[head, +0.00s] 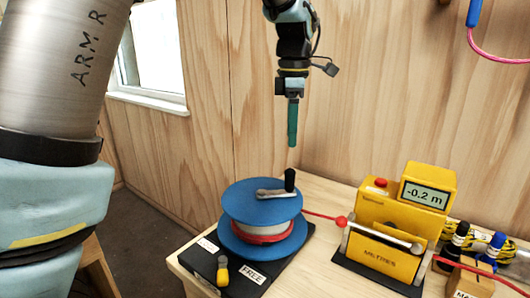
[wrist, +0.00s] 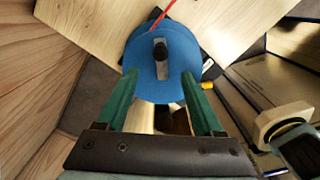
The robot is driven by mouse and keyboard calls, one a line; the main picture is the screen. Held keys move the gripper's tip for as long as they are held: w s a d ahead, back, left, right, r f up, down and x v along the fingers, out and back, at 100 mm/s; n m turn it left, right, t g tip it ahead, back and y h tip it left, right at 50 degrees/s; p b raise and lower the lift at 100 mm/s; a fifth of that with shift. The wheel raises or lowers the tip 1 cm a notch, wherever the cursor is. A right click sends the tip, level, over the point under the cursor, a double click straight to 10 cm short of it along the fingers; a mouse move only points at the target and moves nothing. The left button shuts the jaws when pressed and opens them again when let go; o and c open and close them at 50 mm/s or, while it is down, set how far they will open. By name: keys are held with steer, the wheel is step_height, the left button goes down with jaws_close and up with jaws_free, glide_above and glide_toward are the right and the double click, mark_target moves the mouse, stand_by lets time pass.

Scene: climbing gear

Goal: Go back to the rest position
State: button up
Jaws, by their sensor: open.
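My gripper (head: 292,143) hangs pointing down above the blue reel (head: 262,200), clear of its crank handle (head: 290,180). In the wrist view the two green fingers of my gripper (wrist: 155,88) stand apart with nothing between them. The blue reel (wrist: 160,85) shows beyond the fingertips, with its crank across the middle. The reel carries white and red line and sits on a black base (head: 285,265) with a yellow-tipped lever (head: 222,270) and a FREE label.
A yellow meter (head: 385,235) reading -0.2 m stands right of the reel, with a red rope (head: 322,217) between them. Black and blue-topped items and a small wooden block (head: 475,280) are at the right. Wooden walls and a window (head: 150,55) stand behind. Space around my gripper is clear.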

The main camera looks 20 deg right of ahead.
steer(key=w+a+f+m, duration=0.1)
steer(key=a+f+m, duration=0.2)
steer(key=a, duration=0.7)
steer(key=w+a+f+m, duration=0.2)
steer(key=a+f+m, duration=0.1)
steer(key=a, duration=0.7)
steer(key=w+a+f+m+t, duration=0.1)
steer(key=a+f+m, duration=0.2)
steer(key=a, duration=0.7)
step_height(320, 180, down, 2)
steer(key=shift+w+a+f+m, duration=0.1)
steer(key=shift+w+a+m, duration=0.15)
steer(key=shift+m, duration=0.15)
steer(key=s+a+f+m, duration=0.3)
steer(key=s+a+m, duration=0.1)
steer(key=a, duration=0.3)
steer(key=shift+s+a+t, duration=0.3)
steer(key=shift+s, duration=0.05)
